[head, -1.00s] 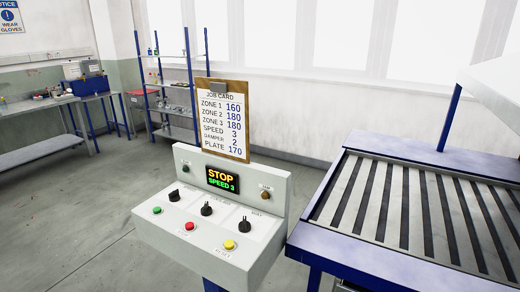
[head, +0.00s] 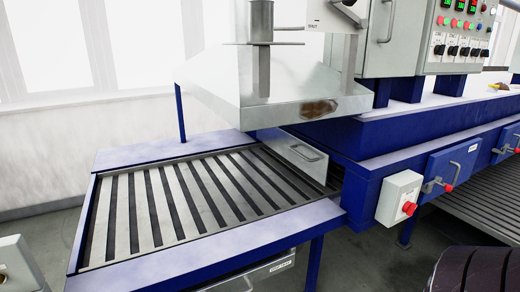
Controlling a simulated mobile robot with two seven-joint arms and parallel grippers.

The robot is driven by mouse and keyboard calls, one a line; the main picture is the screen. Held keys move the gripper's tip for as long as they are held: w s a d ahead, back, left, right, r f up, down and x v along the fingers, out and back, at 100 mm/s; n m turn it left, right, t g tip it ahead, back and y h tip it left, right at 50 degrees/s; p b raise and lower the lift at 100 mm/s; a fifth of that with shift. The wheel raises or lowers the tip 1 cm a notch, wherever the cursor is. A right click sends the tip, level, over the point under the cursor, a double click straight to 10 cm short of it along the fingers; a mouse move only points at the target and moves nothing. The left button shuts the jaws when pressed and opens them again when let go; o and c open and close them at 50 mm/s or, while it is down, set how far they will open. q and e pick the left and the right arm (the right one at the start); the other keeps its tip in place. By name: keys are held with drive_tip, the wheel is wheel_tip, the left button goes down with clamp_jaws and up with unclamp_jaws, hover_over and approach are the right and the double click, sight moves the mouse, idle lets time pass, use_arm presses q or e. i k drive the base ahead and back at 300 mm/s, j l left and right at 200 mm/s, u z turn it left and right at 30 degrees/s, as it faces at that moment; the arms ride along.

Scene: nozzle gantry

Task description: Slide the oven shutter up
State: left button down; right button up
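The oven shutter (head: 300,152) is a grey metal plate with a bar handle on its face. It stands across the oven mouth at the right end of the slatted conveyor (head: 165,195), below the metal hood (head: 275,95). Its lower edge is close to the conveyor slats; I cannot tell whether it touches them. Neither of my grippers is in view.
A blue frame rail (head: 215,250) borders the conveyor. A grey box with a red button (head: 408,209) projects at the oven's front corner. Blue doors with handles (head: 452,165) line the oven side. A control panel (head: 460,35) stands above. A labelled drawer (head: 262,274) sits below the conveyor.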

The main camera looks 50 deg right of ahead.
sight(312, 161)
drive_tip(key=z, duration=1.7)
drive_tip(key=k, duration=0.05)
